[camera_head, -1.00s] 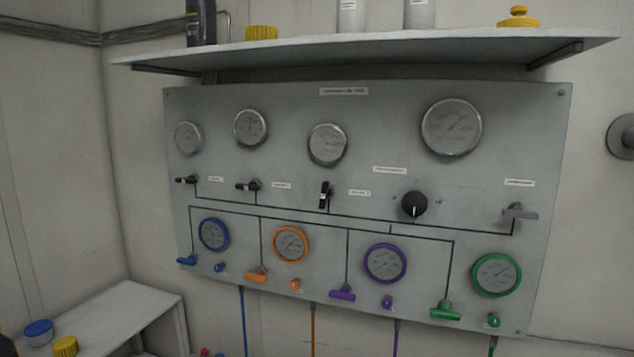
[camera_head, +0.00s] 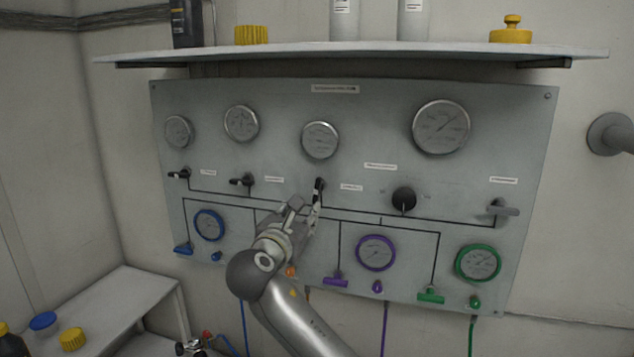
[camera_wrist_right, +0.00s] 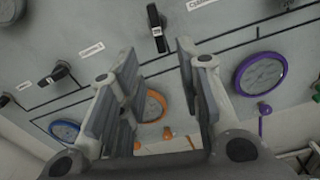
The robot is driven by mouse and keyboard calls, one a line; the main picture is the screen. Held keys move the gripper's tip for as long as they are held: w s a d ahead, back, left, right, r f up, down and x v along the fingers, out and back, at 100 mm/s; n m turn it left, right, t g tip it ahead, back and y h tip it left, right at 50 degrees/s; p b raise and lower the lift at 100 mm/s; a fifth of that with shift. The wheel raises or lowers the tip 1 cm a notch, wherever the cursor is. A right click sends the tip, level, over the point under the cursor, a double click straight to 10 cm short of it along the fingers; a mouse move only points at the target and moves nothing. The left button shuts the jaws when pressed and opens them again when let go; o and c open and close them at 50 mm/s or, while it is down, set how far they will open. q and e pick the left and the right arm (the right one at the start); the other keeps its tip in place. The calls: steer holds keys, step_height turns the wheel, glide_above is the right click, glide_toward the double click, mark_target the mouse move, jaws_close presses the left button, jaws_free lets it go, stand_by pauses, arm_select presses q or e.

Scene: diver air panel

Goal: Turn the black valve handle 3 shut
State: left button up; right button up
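The black valve handle 3 (camera_head: 319,186) is on the middle of the grey panel, below the third silver gauge, and stands upright. It also shows in the right wrist view (camera_wrist_right: 157,28), upright, just beyond the fingertips. My right gripper (camera_head: 307,204) is at the panel just below the handle, with its arm rising from the bottom of the head view. In the wrist view its two fingers (camera_wrist_right: 157,62) are spread wide with nothing between them, and the handle lines up with the gap. I see no contact with the handle. My left gripper is not in view.
Two other black handles (camera_head: 242,181) lie sideways to the left. A black knob (camera_head: 403,200) and a grey lever (camera_head: 503,209) are to the right. Below are coloured gauges and handles, the orange gauge (camera_wrist_right: 150,106) partly behind my gripper. A shelf (camera_head: 350,54) juts out above.

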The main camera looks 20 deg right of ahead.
mark_target(316, 189)
steer(key=p+x, duration=0.1)
steer(key=x, duration=0.2)
steer(key=r+p+x, duration=0.1)
steer(key=x, duration=0.2)
steer(key=r+p+x, duration=0.1)
steer(key=p+x, duration=0.1)
steer(key=x, duration=0.1)
steer(key=shift+w+d+r, duration=0.15)
steer(key=shift+w+d, duration=0.1)
steer(key=shift+d, duration=0.2)
steer(key=shift+w+d, duration=0.2)
steer(key=shift+w, duration=0.2)
jaws_close()
